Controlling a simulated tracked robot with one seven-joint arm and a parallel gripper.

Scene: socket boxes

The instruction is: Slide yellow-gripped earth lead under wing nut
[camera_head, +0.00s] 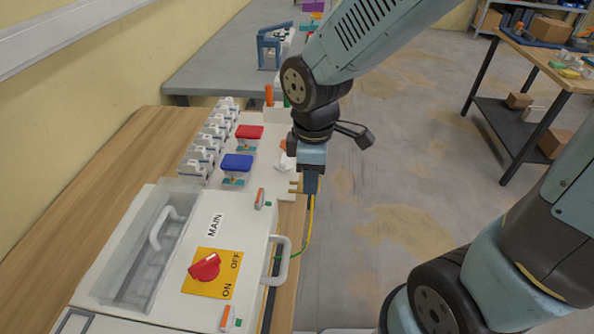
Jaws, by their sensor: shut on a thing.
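My gripper (311,184) points down at the right edge of the white socket board and is shut on the upper end of the earth lead. The lead's green-and-yellow cable (310,222) hangs from the gripper and curves down left towards the board's white handle. Its grip and tip are hidden by the fingers. Small brass-coloured parts (295,186) sit at the board's edge just left of the fingers. They look like the terminal with the wing nut, but are too small to tell apart. I cannot tell whether the lead touches them.
The board carries a red MAIN switch (204,267), a clear-lidded compartment (135,262), a blue socket box (237,163), a red one (249,132) and a row of white breakers (207,145). A white handle (284,262) sticks out at the right. Open floor lies right of the bench.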

